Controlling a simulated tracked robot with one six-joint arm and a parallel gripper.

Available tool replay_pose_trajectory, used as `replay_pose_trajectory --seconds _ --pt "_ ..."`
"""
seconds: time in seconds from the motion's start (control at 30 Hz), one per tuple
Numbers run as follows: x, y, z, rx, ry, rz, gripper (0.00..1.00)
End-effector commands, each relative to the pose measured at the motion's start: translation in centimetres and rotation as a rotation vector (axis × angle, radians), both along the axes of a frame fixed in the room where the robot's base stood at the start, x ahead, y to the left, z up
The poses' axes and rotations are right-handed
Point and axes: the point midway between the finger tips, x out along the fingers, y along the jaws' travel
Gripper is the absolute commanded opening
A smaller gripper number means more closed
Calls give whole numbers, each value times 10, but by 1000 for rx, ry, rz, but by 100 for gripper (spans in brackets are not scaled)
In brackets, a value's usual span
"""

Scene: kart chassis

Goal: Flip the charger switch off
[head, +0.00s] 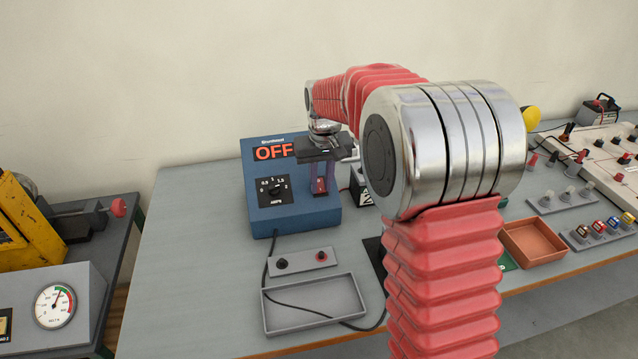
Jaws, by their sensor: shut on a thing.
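The blue charger (262,210) stands upright near the back of the grey bench. Its display (274,152) reads OFF in orange letters. Below it is a black dial panel (273,190) marked in amps. The red switch (320,186) is on the right side of the charger's front face. My gripper (320,180) is in front of the charger, pointing down at the switch, with its fingers closed on it. The fingers partly hide the switch, so its lever position is unclear.
A grey tray (312,328) and a strip with two terminals (301,262) lie in front of the charger, with a black cable running past them. An orange tray (533,242) and several small parts are at right. The bench's left part is clear.

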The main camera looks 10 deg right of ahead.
Motion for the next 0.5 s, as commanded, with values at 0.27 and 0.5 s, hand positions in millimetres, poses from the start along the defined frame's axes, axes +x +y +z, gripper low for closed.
replay_pose_trajectory --seconds 0.27,0.5 --pt "1 0 1 0 -3 0 34" --pt "0 0 0 0 -2 0 39"
